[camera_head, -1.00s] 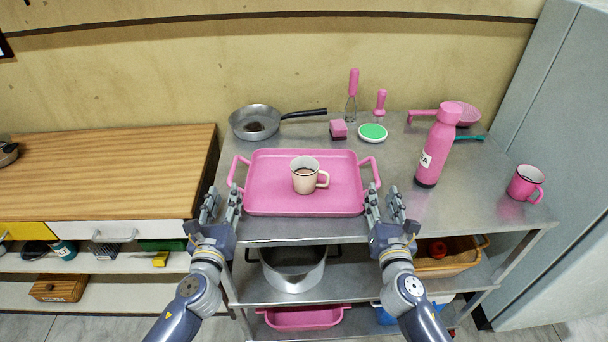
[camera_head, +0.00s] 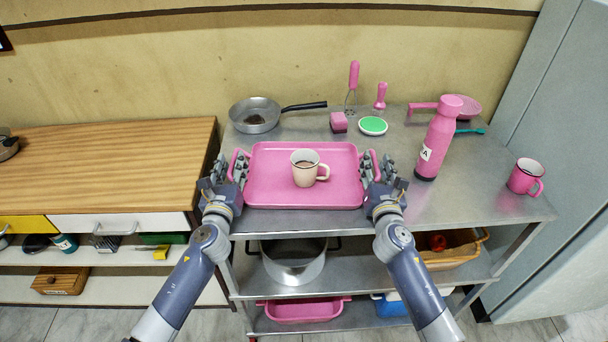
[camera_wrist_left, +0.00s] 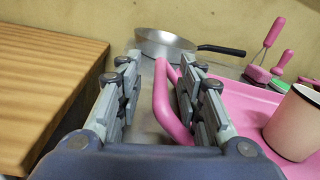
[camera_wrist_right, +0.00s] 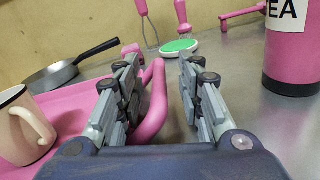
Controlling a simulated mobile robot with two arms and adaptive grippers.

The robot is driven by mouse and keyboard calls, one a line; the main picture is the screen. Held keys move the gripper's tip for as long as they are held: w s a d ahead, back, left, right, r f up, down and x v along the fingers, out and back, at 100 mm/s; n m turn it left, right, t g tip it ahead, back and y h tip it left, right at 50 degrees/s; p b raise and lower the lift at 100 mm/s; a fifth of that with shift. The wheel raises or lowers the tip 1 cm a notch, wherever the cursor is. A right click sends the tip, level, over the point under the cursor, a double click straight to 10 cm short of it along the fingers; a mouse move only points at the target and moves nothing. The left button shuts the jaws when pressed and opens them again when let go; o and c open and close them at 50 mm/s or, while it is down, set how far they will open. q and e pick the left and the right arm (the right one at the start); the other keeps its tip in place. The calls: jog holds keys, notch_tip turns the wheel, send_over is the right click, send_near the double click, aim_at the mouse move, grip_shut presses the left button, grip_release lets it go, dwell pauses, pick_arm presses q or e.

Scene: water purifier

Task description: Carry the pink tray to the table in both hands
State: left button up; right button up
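The pink tray (camera_head: 270,190) lies flat on the metal cart top, with a cream mug (camera_head: 305,168) standing on it. The mug holds something dark. My left gripper (camera_head: 230,168) is at the tray's left handle; in the left wrist view the pink handle (camera_wrist_left: 168,105) runs between its two spread fingers, closer to the right one. My right gripper (camera_head: 375,168) is at the right handle; in the right wrist view that handle (camera_wrist_right: 154,105) lies between the open fingers, close to the left one. Neither gripper is closed on its handle.
A wooden-topped counter (camera_head: 110,165) stands to the left. A frying pan (camera_head: 255,115), pink sponge (camera_head: 338,122) and green-topped dish (camera_head: 373,126) are behind the tray. A pink bottle (camera_head: 438,140) and pink mug (camera_head: 525,177) stand to the right. A pot (camera_head: 294,262) sits on the shelf below.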

pick_arm(q)
jog(key=shift+w, duration=0.75)
pick_arm(e)
jog(key=shift+w, duration=0.75)
pick_arm(q)
grip_shut()
pick_arm(e)
grip_shut()
pick_arm(q)
jog(key=shift+r, duration=0.1)
